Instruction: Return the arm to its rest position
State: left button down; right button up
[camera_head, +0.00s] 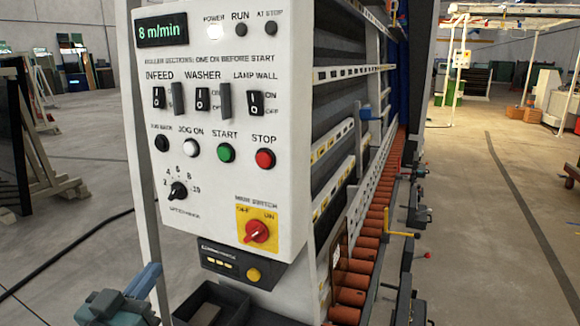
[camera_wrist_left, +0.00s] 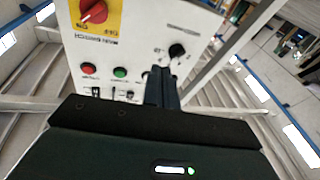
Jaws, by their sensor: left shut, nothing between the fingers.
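My left gripper (camera_head: 148,278) shows at the bottom left of the head view, low in front of the washer's white control panel (camera_head: 215,215) and apart from it. Its fingers are shut with nothing between them. In the left wrist view the dark closed fingers (camera_wrist_left: 162,88) stand in front of the panel, which appears upside down. The yellow-backed red main switch (camera_head: 257,231), green START button (camera_head: 226,152) and red STOP button (camera_head: 265,158) are on the panel. The gripper touches none of these. My right gripper is in neither view.
A dark box with a yellow button (camera_head: 253,275) hangs under the panel, above an open dark tray (camera_head: 230,300). Orange rollers (camera_head: 352,280) run back along the washer's right side. A dark rack (camera_head: 30,150) stands left; the floor between is open, with a black cable.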

pick_arm(q)
jog(key=s+d+f+g, duration=0.3)
jog(key=s+f, duration=0.3)
jog(key=f, duration=0.3)
jog(key=s+d+f+m+g+p, duration=0.1)
jog(key=s+d+f+g, duration=0.2)
jog(key=f, duration=0.7)
jog(key=s+d+f+m+g, duration=0.1)
jog(key=s+d+f, duration=0.3)
jog(key=s+f, duration=0.4)
jog(key=shift+s+d+f+g, duration=0.2)
jog(key=shift+s+f+g, duration=0.1)
jog(key=shift+f+g, duration=0.5)
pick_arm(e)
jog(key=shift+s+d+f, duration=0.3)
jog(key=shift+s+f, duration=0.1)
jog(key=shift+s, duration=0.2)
pick_arm(q)
jog(key=shift+r, duration=0.15)
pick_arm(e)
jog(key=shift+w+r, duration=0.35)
